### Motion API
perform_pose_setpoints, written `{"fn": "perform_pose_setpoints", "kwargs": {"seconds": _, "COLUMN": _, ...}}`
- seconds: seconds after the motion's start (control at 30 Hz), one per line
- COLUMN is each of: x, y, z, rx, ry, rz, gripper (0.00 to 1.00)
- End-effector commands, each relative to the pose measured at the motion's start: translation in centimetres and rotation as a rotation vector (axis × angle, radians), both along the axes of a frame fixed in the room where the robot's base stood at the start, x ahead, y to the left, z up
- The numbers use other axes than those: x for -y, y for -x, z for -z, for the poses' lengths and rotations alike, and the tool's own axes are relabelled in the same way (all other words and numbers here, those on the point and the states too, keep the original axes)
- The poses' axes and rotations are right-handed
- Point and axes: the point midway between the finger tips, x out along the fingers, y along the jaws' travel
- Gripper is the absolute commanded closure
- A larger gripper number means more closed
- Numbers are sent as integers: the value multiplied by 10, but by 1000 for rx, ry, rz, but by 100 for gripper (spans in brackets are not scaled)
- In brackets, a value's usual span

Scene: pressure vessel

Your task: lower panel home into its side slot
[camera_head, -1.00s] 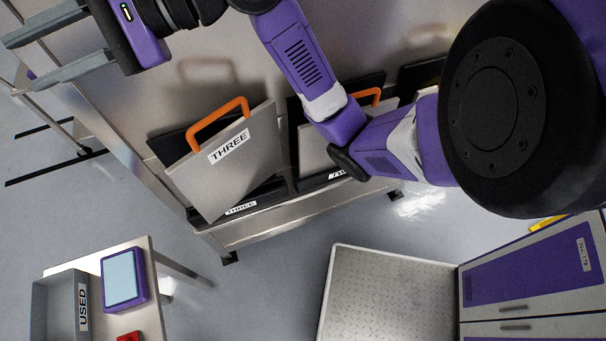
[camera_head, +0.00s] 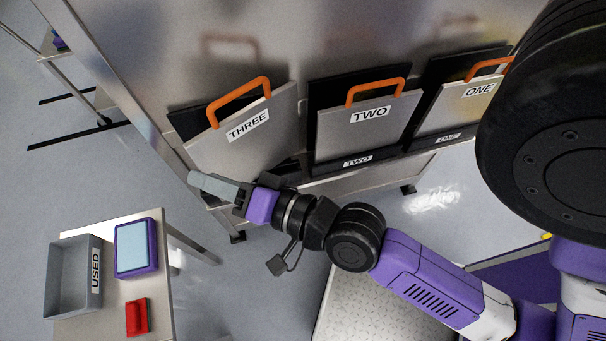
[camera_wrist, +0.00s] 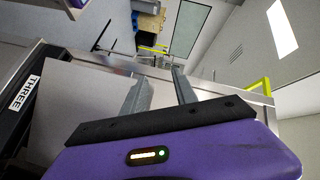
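Panel THREE (camera_head: 243,133), a grey plate with an orange handle (camera_head: 238,97), leans tilted at the left end of the rack, its left side lower. Its slot base is mostly hidden behind my gripper. Panel TWO (camera_head: 366,128) and panel ONE (camera_head: 458,107) stand in slots to the right. My gripper (camera_head: 213,187) lies across the lower part of panel THREE in the head view, fingers pointing left. In the wrist view my gripper (camera_wrist: 161,88) has its two fingers apart, with nothing seen held between them. Panel THREE's face (camera_wrist: 85,82) fills the left there; contact cannot be told.
A small table (camera_head: 112,326) at lower left holds a grey bin (camera_head: 72,283) marked USED, a purple-framed pad (camera_head: 136,247) and a red block (camera_head: 137,317). A tread-plate platform (camera_head: 352,305) lies below my arm. Open floor (camera_head: 262,290) lies between them.

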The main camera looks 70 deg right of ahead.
Motion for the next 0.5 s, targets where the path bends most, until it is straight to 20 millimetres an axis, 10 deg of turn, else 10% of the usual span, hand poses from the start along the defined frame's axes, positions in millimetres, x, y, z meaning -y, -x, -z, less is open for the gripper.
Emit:
{"fn": "perform_pose_setpoints", "kwargs": {"seconds": 0.3, "x": -2, "y": 132, "z": 37, "rx": -188, "ry": 758, "rz": -178, "gripper": 66}}
{"fn": "perform_pose_setpoints", "kwargs": {"seconds": 0.5, "x": 1, "y": 170, "z": 34, "rx": -195, "ry": 1049, "rz": -292, "gripper": 66}}
